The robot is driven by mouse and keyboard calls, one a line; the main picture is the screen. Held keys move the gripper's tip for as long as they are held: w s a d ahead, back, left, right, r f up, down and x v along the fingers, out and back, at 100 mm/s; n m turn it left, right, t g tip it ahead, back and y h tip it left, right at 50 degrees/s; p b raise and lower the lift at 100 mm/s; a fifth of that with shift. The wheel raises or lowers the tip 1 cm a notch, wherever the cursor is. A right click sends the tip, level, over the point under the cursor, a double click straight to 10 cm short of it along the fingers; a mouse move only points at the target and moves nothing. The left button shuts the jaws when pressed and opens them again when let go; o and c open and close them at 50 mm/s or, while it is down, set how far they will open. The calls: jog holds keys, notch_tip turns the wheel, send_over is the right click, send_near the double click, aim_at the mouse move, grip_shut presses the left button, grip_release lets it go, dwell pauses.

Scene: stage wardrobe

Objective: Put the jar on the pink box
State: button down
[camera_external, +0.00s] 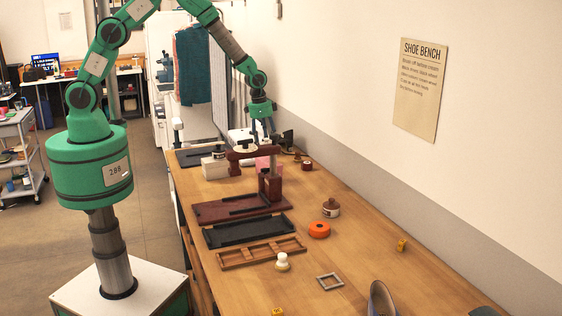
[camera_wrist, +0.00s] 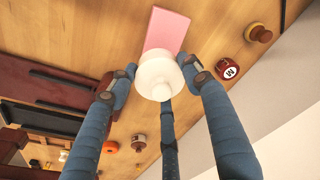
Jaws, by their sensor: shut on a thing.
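I cannot tell the gap between jar and box. In the external view my gripper (camera_external: 268,128) is over the far part of the bench. The pink box (camera_external: 263,163) shows partly behind the dark red press. The held jar cannot be made out clearly there.
The dark red press (camera_external: 270,186) stands close in front of the pink box. A black tray (camera_external: 247,231), a wooden tray (camera_external: 262,252), an orange ring (camera_external: 319,229) and a brown-topped jar (camera_external: 331,208) lie nearer. A dark red round container (camera_wrist: 228,68) sits right of the box.

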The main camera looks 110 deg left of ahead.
jog(key=shift+w, duration=0.1)
jog(key=shift+w+a, duration=0.15)
jog(key=shift+a, duration=0.05)
jog(key=shift+f, duration=1.75)
jog(key=shift+w+f, duration=0.1)
jog(key=shift+f, duration=0.05)
jog(key=c, duration=1.3)
grip_release()
jog(key=o, duration=0.5)
jog(key=shift+r, duration=0.2)
